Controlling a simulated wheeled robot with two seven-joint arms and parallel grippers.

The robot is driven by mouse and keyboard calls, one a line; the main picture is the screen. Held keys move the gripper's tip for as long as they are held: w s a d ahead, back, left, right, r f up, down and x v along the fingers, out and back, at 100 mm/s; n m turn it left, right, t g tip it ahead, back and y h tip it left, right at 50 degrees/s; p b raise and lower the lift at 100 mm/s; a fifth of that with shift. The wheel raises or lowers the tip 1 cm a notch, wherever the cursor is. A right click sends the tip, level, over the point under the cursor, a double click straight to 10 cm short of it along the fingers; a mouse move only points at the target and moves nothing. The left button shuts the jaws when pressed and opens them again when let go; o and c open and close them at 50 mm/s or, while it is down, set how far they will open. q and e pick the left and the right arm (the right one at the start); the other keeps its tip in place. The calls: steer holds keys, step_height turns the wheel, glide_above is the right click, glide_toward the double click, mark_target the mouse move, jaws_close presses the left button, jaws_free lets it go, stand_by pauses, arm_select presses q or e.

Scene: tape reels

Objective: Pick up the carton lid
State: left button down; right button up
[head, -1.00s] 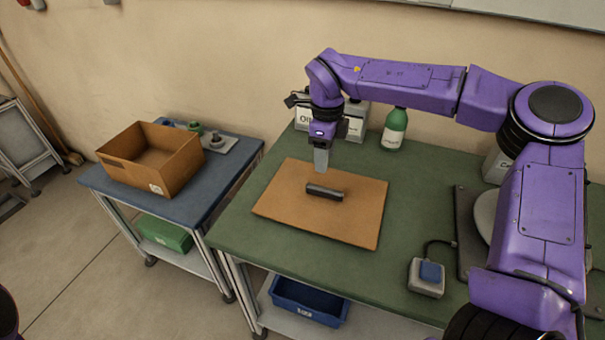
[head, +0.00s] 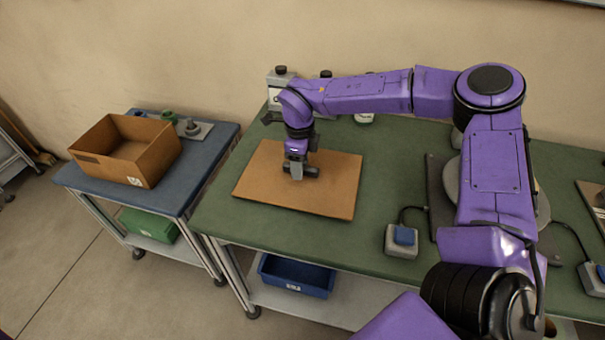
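The carton lid (head: 330,192) is a flat brown board lying on the green bench, with a short dark bar-shaped handle (head: 312,171) near its middle. My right gripper (head: 296,175) points down over the lid, with its fingertips at the handle. The gripper's own body partly hides the handle, and I cannot tell whether the fingers are closed on it. The open brown carton (head: 150,170) stands on the blue cart at the left, its top uncovered. My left gripper is not in view.
The green bench (head: 280,229) is clear in front of the lid. A grey box with a blue button (head: 401,240) stands right of it. Containers stand behind my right arm near the wall. A blue bin (head: 296,276) sits on the shelf below, and a green box (head: 148,224) under the cart.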

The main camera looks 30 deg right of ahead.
steer(key=c, duration=0.5)
steer(key=shift+w+a, duration=0.1)
jaws_close()
